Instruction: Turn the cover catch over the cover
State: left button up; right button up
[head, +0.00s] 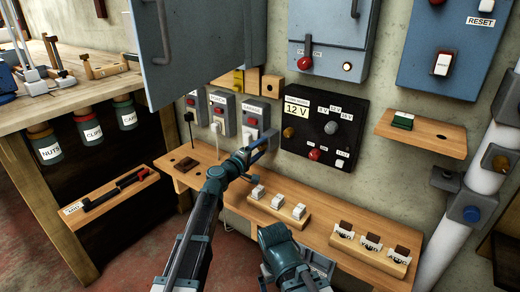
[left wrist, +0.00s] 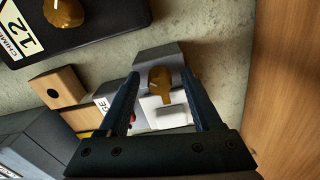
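The brass-coloured cover catch (left wrist: 160,80) shows in the left wrist view, mounted on a grey box (left wrist: 158,57). Its narrow end reaches over the edge of the white cover (left wrist: 166,112). My left gripper (left wrist: 160,82) is open, with one finger on each side of the catch and visible gaps to both. I cannot tell how deep the fingers reach around it. In the head view my left gripper (head: 265,142) is at the wall above the wooden shelf, and it hides the catch. Of my right arm only links show at the bottom; its gripper is not in view.
A black 12 V panel (head: 322,128) with knobs is just right of my left gripper. Grey switch boxes (head: 222,112) are on its left. The blue-grey cabinet door (head: 190,45) hangs above. White switches on a wooden block (head: 278,205) stand on the shelf (head: 330,228) below.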

pick_arm(q)
jog(key=v, duration=1.4)
